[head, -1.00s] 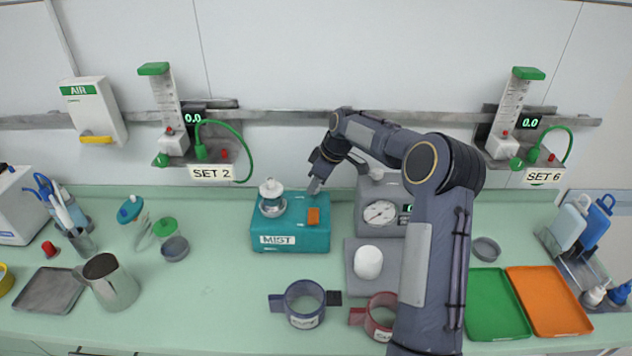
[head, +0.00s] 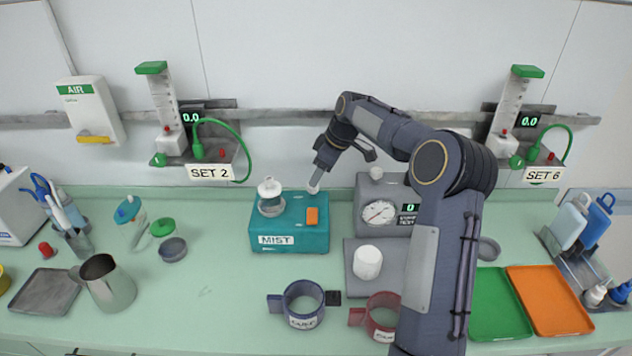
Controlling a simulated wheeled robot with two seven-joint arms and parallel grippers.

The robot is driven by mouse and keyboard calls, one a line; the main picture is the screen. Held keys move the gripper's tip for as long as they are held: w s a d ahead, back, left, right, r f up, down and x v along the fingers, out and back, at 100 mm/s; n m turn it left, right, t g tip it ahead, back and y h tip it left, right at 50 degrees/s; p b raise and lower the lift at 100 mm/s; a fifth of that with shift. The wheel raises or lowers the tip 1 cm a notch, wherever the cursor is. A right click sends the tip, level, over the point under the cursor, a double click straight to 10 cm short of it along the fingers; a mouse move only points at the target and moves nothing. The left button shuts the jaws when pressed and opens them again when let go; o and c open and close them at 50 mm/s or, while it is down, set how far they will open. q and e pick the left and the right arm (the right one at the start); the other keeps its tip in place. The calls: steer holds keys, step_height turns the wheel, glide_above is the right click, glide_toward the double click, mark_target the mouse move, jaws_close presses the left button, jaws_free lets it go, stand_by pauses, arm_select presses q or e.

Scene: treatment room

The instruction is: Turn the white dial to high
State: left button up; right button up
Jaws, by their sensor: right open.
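The teal MIST box (head: 262,224) stands on the counter left of centre. A small white dial (head: 313,189) shows at its back right, just below my right gripper (head: 317,178). The gripper points down at the dial from above. It is open, and I cannot tell whether its tips touch the dial. The dial's markings and setting are too small to read. An orange switch (head: 312,215) is on the box in front of the dial. My left gripper is out of view.
A clear-sided cup with a white lid (head: 270,198) sits on the box, left of the dial. A grey gauge unit (head: 367,193) stands to the right, behind my arm.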

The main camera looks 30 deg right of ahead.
steer(key=shift+v, duration=1.8)
steer(key=s+a+r+m+t, duration=0.1)
steer(key=s+a+r+m, duration=0.15)
steer(key=s+a, duration=0.35)
steer(key=s+a+r+m, duration=0.1)
steer(key=s+a+r, duration=0.25)
steer(key=s, duration=0.45)
steer(key=s+a+f+m, duration=0.2)
steer(key=s+a+f, duration=0.2)
steer(key=s, duration=0.6)
steer(key=s+a+f+m+t+y, duration=0.1)
steer(key=s+a+f+m, duration=0.2)
steer(key=s, duration=0.8)
steer(key=a+f, duration=0.1)
steer(key=a, duration=0.1)
steer(key=shift+s+a+f+m, duration=0.15)
steer(key=shift+s+a+m, duration=0.05)
steer(key=shift+a+m, duration=0.2)
